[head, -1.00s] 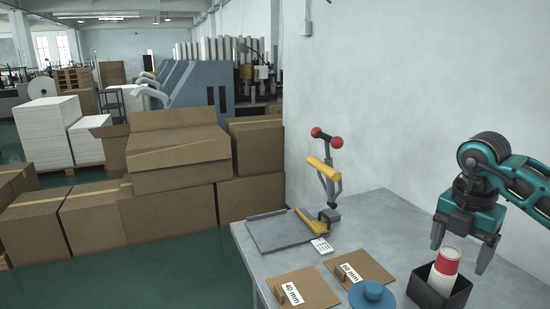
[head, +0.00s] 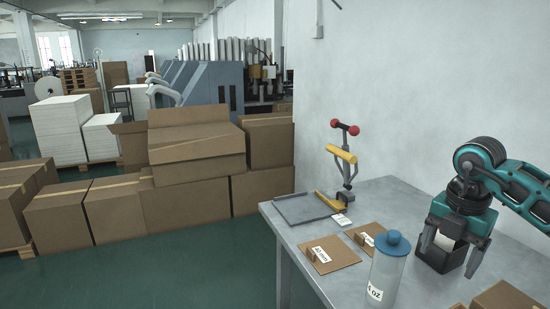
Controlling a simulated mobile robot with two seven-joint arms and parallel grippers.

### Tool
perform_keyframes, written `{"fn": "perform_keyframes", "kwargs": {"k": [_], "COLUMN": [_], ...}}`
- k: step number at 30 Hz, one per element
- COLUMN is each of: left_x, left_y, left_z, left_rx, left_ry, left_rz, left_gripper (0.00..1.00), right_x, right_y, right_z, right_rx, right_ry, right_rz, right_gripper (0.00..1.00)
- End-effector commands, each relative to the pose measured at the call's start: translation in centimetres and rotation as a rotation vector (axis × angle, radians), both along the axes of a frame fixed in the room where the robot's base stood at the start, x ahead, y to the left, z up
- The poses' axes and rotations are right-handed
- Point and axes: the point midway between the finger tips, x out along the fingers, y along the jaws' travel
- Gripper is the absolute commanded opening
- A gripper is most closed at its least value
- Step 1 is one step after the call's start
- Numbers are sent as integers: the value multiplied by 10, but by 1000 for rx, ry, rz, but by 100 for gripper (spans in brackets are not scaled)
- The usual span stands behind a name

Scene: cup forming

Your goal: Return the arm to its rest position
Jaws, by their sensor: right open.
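My right gripper (head: 449,259) is open, its two dark fingers pointing down and spread apart. It overlaps the black box (head: 433,259) at the right of the table in the head view; I cannot tell its exact height over the box. A small white part of a cup (head: 444,242) shows inside the box, and the rest is hidden behind my gripper. My teal right arm (head: 515,184) reaches in from the right edge. My left gripper is not in view.
The grey table (head: 396,188) holds a lever press with red knobs (head: 345,153), two brown cards (head: 328,254), and a blue-lidded clear bottle (head: 388,272) left of my gripper. Cardboard (head: 505,297) lies at the front right. A wall (head: 410,90) stands behind; carton stacks (head: 195,145) fill the left.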

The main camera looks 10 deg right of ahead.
Motion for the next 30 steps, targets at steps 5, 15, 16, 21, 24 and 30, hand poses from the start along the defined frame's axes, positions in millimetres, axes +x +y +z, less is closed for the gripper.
{"fn": "perform_keyframes", "kwargs": {"k": [5,15,16,21,24,30], "left_x": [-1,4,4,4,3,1], "left_y": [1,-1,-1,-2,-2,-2], "left_z": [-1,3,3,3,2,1], "left_rx": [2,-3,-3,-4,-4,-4], "left_ry": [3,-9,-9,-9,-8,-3], "left_rz": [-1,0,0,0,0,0], "left_gripper": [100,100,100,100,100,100], "right_x": [-7,-48,-48,-36,-30,-57], "right_y": [104,293,299,297,276,220], "right_z": [-54,-51,-46,-42,-64,-169], "right_rx": [363,1372,1447,1712,1746,1513], "right_ry": [-9,-316,-358,-586,-686,-710], "right_rz": [278,347,298,-113,-446,-1166], "right_gripper": [79,79,79,79,79,79]}}
